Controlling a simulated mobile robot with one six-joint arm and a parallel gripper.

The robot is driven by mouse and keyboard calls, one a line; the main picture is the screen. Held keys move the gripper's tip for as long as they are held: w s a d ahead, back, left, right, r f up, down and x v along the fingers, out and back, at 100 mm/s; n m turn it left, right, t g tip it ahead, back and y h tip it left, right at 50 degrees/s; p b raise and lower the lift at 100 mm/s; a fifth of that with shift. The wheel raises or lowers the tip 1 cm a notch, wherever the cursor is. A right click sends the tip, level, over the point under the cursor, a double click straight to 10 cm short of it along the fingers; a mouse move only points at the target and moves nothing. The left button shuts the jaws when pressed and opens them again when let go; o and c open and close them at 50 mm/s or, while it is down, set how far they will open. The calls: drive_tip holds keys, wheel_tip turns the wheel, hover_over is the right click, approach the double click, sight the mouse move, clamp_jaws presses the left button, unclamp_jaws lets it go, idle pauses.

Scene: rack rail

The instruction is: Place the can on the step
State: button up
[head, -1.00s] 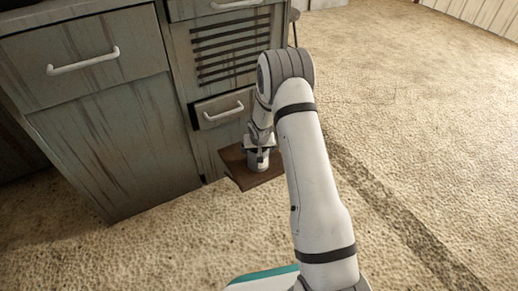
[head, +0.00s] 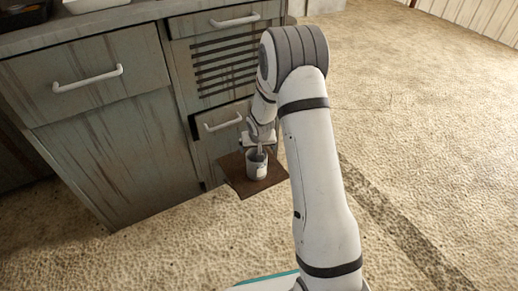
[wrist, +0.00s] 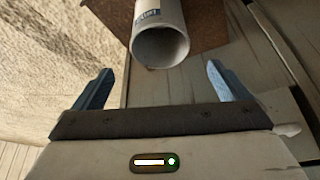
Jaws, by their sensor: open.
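The can (head: 256,170) is a small whitish-grey cylinder standing upright on the step (head: 237,181), a low brown board in front of the cabinet. In the wrist view the can (wrist: 160,18) has its open rim facing me and a bluish label, with the brown step (wrist: 205,25) behind it. My gripper (head: 259,141) is just above and behind the can. In the wrist view my gripper (wrist: 158,70) has its blue fingers spread wide and empty, with the can beyond the fingertips and apart from them.
A weathered grey cabinet (head: 110,150) with white handles stands behind the step. A lower drawer (head: 222,125) is close behind my gripper. Pale rough floor (head: 430,130) is open to the right.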

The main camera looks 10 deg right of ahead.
drive_tip(key=s+d+r+g, duration=0.1)
drive_tip(key=s+r+g, duration=0.1)
drive_tip(key=s+r, duration=1.8)
drive_tip(key=s, duration=0.5)
drive_tip(key=s+r+g, duration=0.1)
drive_tip(key=s+r, duration=0.3)
drive_tip(key=s, duration=0.4)
drive_tip(key=shift+s+a+n, duration=0.2)
drive_tip(key=shift+s+n, duration=0.15)
drive_tip(key=shift+n, duration=0.05)
